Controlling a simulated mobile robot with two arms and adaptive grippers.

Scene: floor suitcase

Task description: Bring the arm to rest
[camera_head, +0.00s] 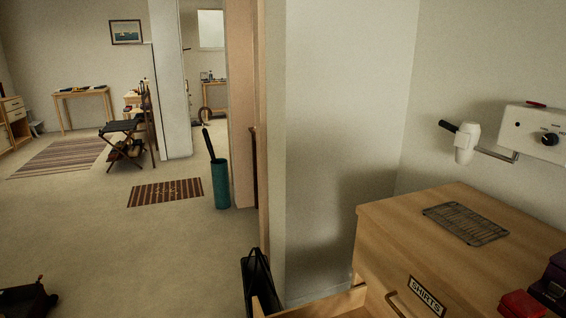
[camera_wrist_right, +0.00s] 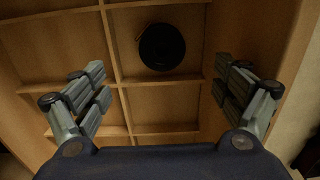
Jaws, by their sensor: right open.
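My right gripper (camera_wrist_right: 163,88) shows in the right wrist view with its two fingers spread wide and nothing between them. Below it is a wooden drawer with dividers (camera_wrist_right: 117,62) that form several compartments. A round black object (camera_wrist_right: 162,47) lies in one compartment, towards the top of the picture; it looks like a coil, perhaps a rolled belt. Neither gripper shows in the head view. My left gripper is in no view.
A wooden dresser (camera_head: 385,225) labelled "SHIRTS" stands at the right, with a wire rack (camera_head: 465,223) and a red box (camera_head: 522,304) on top. A white wall unit (camera_head: 536,132) hangs above. A dark bag (camera_head: 258,284) is beside the wall corner. The floor at left is largely open.

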